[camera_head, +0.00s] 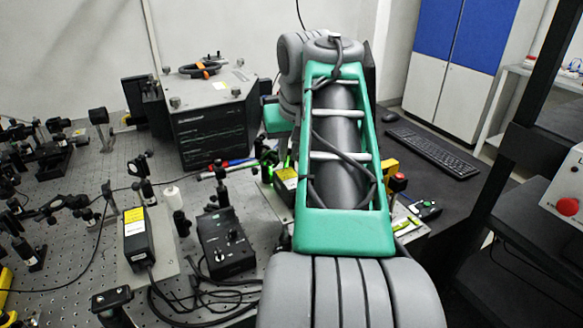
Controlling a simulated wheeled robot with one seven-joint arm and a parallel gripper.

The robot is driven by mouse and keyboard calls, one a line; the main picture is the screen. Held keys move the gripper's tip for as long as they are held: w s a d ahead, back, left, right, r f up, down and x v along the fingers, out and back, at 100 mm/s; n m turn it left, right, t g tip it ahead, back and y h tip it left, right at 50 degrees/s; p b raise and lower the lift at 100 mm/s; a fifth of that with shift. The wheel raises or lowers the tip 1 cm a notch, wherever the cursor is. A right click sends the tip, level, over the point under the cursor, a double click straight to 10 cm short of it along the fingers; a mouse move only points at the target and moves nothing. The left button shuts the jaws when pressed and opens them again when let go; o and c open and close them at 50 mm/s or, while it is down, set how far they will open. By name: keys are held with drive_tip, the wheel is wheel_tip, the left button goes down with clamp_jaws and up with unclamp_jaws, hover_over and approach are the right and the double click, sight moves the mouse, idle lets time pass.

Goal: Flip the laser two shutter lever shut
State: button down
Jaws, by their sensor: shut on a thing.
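My arm reaches from the bottom of the picture and bends down at the far end of its green-framed link. My gripper (281,157) shows only in part, to the left of that link, pointing down. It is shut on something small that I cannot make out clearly. Just below it is a dark laser box with a yellow label (287,174), partly hidden by my arm. Green light glows around the gripper and this box. The shutter lever cannot be told apart here, and its position is hidden.
Another black laser box with a yellow label (136,236) and a black controller (226,243) with cables stand left on the perforated bench. A large dark instrument (211,132) stands behind. A red button (398,181) and a keyboard (434,151) are right of my arm.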

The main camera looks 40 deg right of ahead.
drive_tip(key=shift+a, duration=0.1)
drive_tip(key=shift+f, duration=0.1)
drive_tip(key=c, duration=1.5)
unclamp_jaws()
drive_tip(key=p+v, duration=0.5)
drive_tip(key=v, duration=0.3)
